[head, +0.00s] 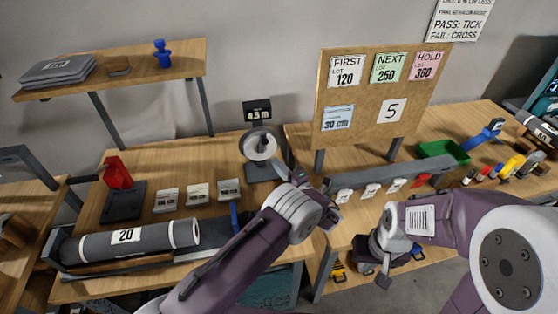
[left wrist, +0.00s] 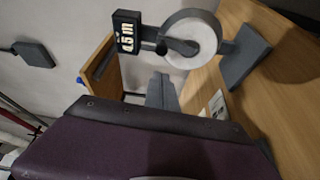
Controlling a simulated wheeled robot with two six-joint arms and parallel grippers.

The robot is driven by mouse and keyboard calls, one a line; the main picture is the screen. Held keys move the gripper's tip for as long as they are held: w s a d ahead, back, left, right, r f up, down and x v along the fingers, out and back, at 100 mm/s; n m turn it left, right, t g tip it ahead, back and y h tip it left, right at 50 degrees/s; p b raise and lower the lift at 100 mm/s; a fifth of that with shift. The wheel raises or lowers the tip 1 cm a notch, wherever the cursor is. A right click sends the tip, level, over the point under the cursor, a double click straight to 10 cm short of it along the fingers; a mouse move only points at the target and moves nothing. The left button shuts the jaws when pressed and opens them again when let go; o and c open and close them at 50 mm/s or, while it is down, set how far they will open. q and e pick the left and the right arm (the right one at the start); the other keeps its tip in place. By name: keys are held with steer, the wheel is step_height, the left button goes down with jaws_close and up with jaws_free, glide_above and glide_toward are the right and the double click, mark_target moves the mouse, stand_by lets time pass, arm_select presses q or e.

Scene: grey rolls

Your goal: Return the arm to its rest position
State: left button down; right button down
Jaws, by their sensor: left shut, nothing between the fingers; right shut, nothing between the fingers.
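My left arm comes in from the lower left in the head view and ends in my left gripper (head: 322,192), in front of the board and right of the tape-reel stand. The gripper is shut and empty, and partly hidden by its own wrist. My right arm comes in from the right, bent over the front of the right bench. My right gripper (head: 384,278) points downward near that bench's front edge, shut and empty. In the left wrist view a purple link of my own fills the lower part.
A grey roll labelled 20 (head: 130,240) lies at the left bench's front. The reel stand (head: 262,148) also shows in the left wrist view (left wrist: 192,40). A notice board (head: 375,90) stands behind the left gripper. A green tray (head: 445,152) and several markers sit at right.

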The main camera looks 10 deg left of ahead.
arm_select(q)
steer(key=a+r+n+g+y, duration=0.45)
steer(key=a+r+n, duration=0.25)
steer(key=a+r, duration=0.7)
steer(key=s+a+f+n+g+h, duration=0.35)
steer(key=s+a+n+g, duration=0.35)
steer(key=s+a, duration=0.45)
steer(key=s+d+f+n+g+h, duration=0.1)
steer(key=s+f+n+h, duration=0.2)
steer(key=s+n, duration=0.35)
steer(key=s+d+f+n+g+h, duration=0.25)
steer(key=s+n+h, duration=0.2)
steer(key=s, duration=0.35)
steer(key=s+d+f+n+t+h, duration=0.1)
steer(key=d+n, duration=0.4)
steer(key=n, duration=0.6)
steer(key=s+d+f+n+t+h, duration=0.1)
steer(key=s+d+f+n+h, duration=0.2)
steer(key=n, duration=0.8)
steer(key=d+f+h, duration=0.1)
steer(key=d+f, duration=0.1)
steer(key=d, duration=0.1)
steer(key=shift+s+d+f+h, duration=0.2)
steer(key=shift+d+f+h, duration=0.05)
steer(key=shift+f+h, duration=0.1)
